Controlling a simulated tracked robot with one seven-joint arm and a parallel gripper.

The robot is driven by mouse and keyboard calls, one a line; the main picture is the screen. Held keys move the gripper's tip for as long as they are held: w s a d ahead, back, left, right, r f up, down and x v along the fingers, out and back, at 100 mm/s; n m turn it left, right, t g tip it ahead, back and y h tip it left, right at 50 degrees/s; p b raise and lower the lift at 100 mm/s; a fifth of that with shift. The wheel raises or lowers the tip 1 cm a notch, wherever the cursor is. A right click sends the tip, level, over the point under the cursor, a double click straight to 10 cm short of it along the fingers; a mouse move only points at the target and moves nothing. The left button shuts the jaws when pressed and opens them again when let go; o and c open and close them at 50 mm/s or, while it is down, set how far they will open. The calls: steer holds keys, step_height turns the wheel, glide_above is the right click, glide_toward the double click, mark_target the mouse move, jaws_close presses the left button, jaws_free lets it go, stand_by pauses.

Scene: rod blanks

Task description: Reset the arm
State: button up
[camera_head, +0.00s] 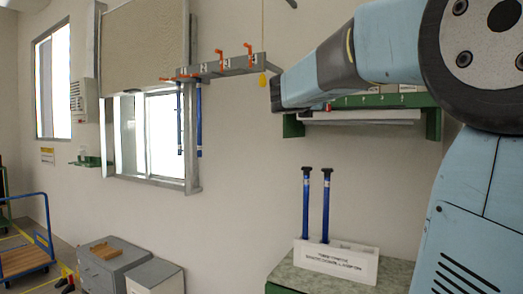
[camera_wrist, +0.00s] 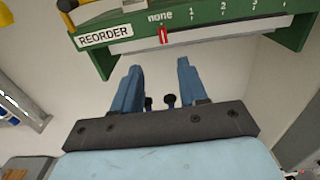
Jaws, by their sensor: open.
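My arm reaches in from the right in the head view, and its dark end is near the green shelf (camera_head: 433,122). In the wrist view my gripper (camera_wrist: 158,75) shows two blue fingers spread apart with nothing between them. The gripper points toward the wall below the green shelf (camera_wrist: 195,30), whose strip reads "REORDER" and "none". A red pointer (camera_wrist: 164,35) stands at "none". Two blue rods with black caps, a left one (camera_head: 306,205) and a right one (camera_head: 326,207), stand upright in a white block (camera_head: 337,262). Their caps show beyond the fingers in the wrist view.
A grey wall rack (camera_head: 230,67) with orange hooks carries blue rods (camera_head: 198,120) hanging near the window. Grey cabinets (camera_head: 112,262) stand lower left, with a blue cart (camera_head: 28,258) beyond. The green-topped bench (camera_head: 310,284) bears the white block. The wall between is clear.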

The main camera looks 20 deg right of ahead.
steer(key=s+a+f+m+g+y, duration=0.2)
steer(key=s+a+f+m+y, duration=0.2)
steer(key=f, duration=0.7)
steer(key=s+a+f+m+g+y, duration=0.2)
steer(key=s+a+f+m+y, duration=0.3)
steer(key=s+a+f+m, duration=0.3)
steer(key=s+a+f+m+g+y, duration=0.2)
steer(key=s+a+f+m+y, duration=0.2)
steer(key=s+f+m, duration=1)
steer(key=shift+s+a+f, duration=0.55)
steer(key=shift+s+a, duration=0.1)
steer(key=shift+a, duration=0.25)
steer(key=shift+d, duration=0.1)
